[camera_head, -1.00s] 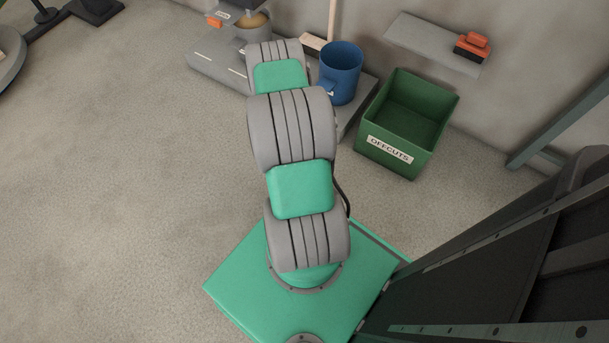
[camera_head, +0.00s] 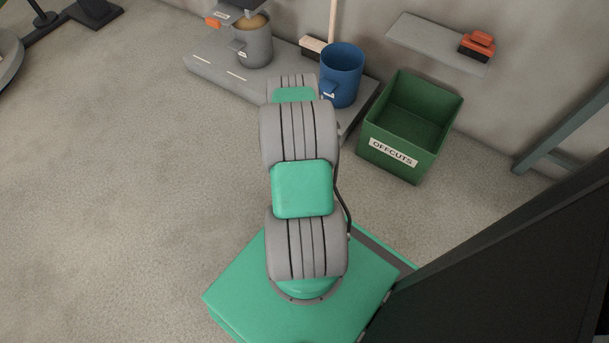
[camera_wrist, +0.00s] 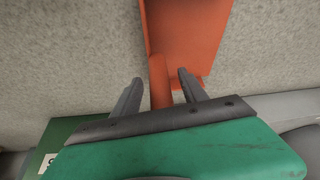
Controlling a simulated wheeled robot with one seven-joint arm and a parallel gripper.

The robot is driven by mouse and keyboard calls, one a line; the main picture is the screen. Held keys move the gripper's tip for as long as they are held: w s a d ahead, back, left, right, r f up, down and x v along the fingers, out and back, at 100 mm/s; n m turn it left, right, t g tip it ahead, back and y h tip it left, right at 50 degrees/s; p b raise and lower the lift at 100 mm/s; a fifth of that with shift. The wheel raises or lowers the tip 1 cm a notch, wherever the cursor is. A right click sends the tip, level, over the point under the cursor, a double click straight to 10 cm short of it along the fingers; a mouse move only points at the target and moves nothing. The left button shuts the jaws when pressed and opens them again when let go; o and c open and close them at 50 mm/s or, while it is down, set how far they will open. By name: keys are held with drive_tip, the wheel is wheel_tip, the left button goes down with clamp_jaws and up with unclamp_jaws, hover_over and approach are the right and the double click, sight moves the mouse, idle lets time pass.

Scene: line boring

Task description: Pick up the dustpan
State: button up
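An orange dustpan (camera_wrist: 190,32) shows in the wrist view, its wide pan at the top and its round handle pointing down toward my gripper. My gripper (camera_wrist: 160,77) is open, with one finger on each side of the handle. A narrow gap shows between the handle and each finger. The lower end of the handle is hidden behind the gripper body. In the head view I cannot make out the dustpan, and my arm hides the gripper.
A green offcuts bin (camera_head: 407,125) stands right of my arm; part of it shows in the wrist view (camera_wrist: 62,135). A blue container (camera_head: 342,75) and a grey pot (camera_head: 254,45) stand on a grey plinth (camera_head: 215,65). A shelf (camera_head: 425,38) holds an orange-topped block (camera_head: 478,45).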

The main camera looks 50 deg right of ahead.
clamp_jaws()
idle(0.3)
idle(1.0)
